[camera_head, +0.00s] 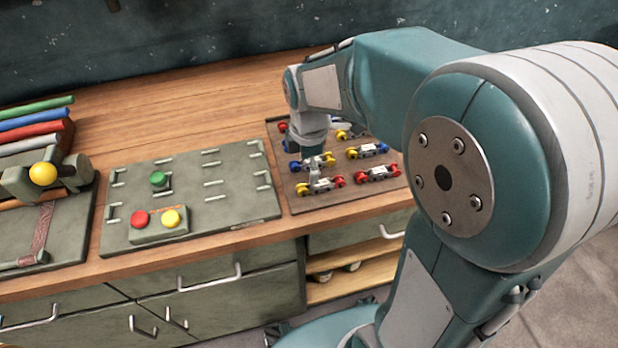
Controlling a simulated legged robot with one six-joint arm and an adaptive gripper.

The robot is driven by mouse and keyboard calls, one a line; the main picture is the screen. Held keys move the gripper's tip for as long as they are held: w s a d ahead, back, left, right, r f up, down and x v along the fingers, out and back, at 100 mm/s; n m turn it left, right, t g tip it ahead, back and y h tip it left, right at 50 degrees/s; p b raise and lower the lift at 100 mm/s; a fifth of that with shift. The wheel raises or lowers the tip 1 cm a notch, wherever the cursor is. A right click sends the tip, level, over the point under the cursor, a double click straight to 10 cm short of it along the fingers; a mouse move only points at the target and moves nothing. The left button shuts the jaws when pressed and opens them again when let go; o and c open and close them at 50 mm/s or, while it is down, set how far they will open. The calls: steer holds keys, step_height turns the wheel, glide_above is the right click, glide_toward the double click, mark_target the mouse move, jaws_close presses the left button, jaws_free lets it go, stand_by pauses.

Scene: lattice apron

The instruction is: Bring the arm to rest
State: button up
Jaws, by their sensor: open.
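My arm reaches from the right side of the camera_head view over the wooden bench. Its wrist points down at the brown board (287,166) at the bench's right. My gripper (317,174) is open, low over the board's left part, among small grey parts with coloured ends. A blue-and-yellow-ended part (328,158) and a red-ended part (336,182) are beside it. I cannot tell whether the fingers touch either part. The wrist and forearm hide some of the board's back and right.
Left of the board lies a grey-green panel (235,207) with slots, a green knob (158,179), and red (140,219) and yellow (171,218) buttons. Further left is a fixture with a yellow ball (43,174) and coloured rods (35,120). The bench's back strip (190,105) is clear.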

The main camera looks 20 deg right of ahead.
step_height(320, 180, up, 5)
steer(key=s+d+r+m+t, duration=0.1)
steer(key=s+r+m+t, duration=0.1)
steer(key=s+m, duration=0.5)
steer(key=s+d+r+m+t, duration=0.1)
steer(key=s+r+m+t, duration=0.2)
steer(key=s+m, duration=0.4)
steer(key=shift+s+d+r+m+t, duration=0.2)
steer(key=shift+d+m+t, duration=0.1)
steer(key=shift+m, duration=1.7)
